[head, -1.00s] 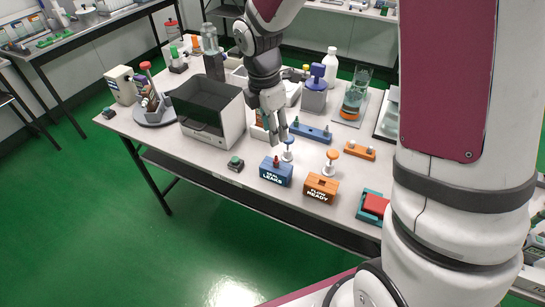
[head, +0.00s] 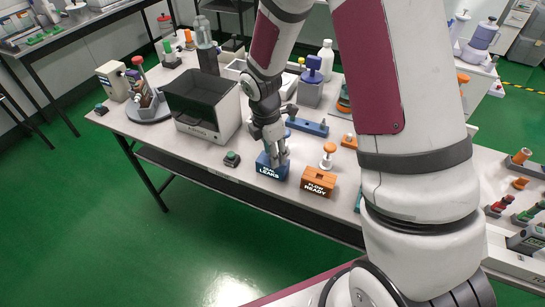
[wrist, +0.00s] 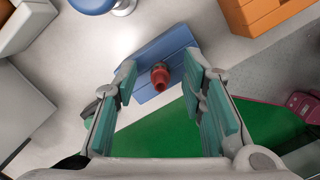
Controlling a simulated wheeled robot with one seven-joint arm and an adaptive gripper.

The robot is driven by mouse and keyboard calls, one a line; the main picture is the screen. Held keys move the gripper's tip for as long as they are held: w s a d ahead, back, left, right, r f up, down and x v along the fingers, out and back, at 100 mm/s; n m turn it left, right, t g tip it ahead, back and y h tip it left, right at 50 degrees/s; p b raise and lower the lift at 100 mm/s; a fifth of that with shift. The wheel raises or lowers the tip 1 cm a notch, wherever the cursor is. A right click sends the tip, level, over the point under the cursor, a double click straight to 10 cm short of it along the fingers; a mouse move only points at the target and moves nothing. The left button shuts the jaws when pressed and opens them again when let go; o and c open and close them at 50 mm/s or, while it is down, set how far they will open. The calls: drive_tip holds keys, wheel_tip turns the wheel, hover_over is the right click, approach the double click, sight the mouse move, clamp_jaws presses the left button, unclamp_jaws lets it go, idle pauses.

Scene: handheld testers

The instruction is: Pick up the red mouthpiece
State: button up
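The red mouthpiece (wrist: 160,77) stands in the top of the blue block (wrist: 166,48) in the wrist view, between the two teal-padded fingers of my gripper (wrist: 163,90). The fingers are wide apart, with a gap on each side of the mouthpiece. In the head view, my gripper (head: 275,158) is pointed down over the blue block (head: 271,170), whose front label is partly readable as "LEAKS". There the fingers hide the mouthpiece.
An orange block (head: 318,182) labelled "FLOW READY" sits just right of the blue block. A white stand with an orange top (head: 328,152) is behind it.

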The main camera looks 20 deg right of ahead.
drive_tip(key=c, duration=0.8)
drive_tip(key=shift+c, duration=0.2)
drive_tip(key=shift+r, duration=0.1)
